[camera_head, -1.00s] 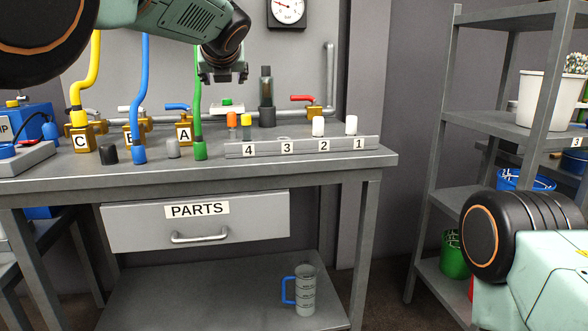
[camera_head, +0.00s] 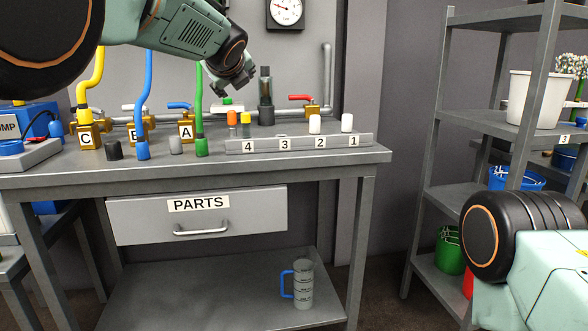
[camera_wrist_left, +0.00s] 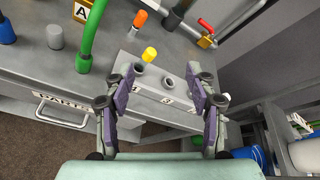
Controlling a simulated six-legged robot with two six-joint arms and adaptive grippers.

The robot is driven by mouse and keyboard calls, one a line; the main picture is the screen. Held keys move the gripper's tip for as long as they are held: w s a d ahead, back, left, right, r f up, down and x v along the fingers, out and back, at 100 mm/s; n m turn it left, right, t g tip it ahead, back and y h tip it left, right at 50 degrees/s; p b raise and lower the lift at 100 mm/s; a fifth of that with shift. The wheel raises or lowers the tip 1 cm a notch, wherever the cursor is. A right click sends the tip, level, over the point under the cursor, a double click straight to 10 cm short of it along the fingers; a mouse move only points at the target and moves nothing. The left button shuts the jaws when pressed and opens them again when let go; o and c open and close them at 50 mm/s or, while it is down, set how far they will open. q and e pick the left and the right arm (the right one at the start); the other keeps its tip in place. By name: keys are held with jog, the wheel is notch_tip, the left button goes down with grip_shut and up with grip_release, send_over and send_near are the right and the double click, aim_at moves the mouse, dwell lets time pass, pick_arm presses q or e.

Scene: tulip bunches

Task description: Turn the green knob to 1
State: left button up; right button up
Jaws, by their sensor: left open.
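A small green piece (camera_head: 228,101) on a white base sits at the back of the workbench, below my left gripper in the head view. It is too small to tell whether it is the green knob, and I see no dial marks on it. My left gripper (camera_head: 243,86) hangs tilted above the bench, open and empty. In the left wrist view its spread fingers (camera_wrist_left: 165,72) frame the numbered rack (camera_wrist_left: 153,78) below, with empty sockets between them. The rack (camera_head: 304,142) carries labels 4, 3, 2, 1. My right gripper is out of view.
A yellow-topped piece (camera_head: 246,124) and white pieces (camera_head: 315,123) stand at the rack. An orange-capped piece (camera_head: 232,123), a green hose (camera_head: 199,100) and a dark upright cylinder (camera_head: 265,95) are close to my left gripper. Shelving (camera_head: 470,122) stands at right.

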pick_arm(q)
jog(key=s+a+f+n+g+h+p, duration=0.15)
jog(key=s+f+n, duration=0.45)
jog(key=f, duration=0.6)
jog(key=s+a+f+n+g+p, duration=0.15)
jog(key=s+f+n, duration=0.45)
jog(key=f, duration=0.7)
jog(key=s+a+f+n+g+h+p, duration=0.15)
jog(key=s+f+n, duration=0.25)
jog(key=f+n, duration=0.6)
jog(key=s+a+f+n+g+y+p, duration=0.1)
jog(key=s+a+f+n+g, duration=0.1)
jog(key=s+f, duration=0.55)
jog(key=s+a+f+n+g+p, duration=0.2)
jog(key=s+f, duration=0.2)
jog(key=s, duration=0.6)
jog(key=s+a+f+n+g+p, duration=0.1)
jog(key=s+g+p, duration=0.3)
jog(key=s, duration=2)
jog(key=shift+s+a+f+n+g+y, duration=0.2)
jog(key=shift+s+f+n+g+y, duration=0.2)
jog(key=shift+f+n+g, duration=0.3)
jog(key=shift+a+r, duration=0.1)
jog(key=shift+r, duration=0.05)
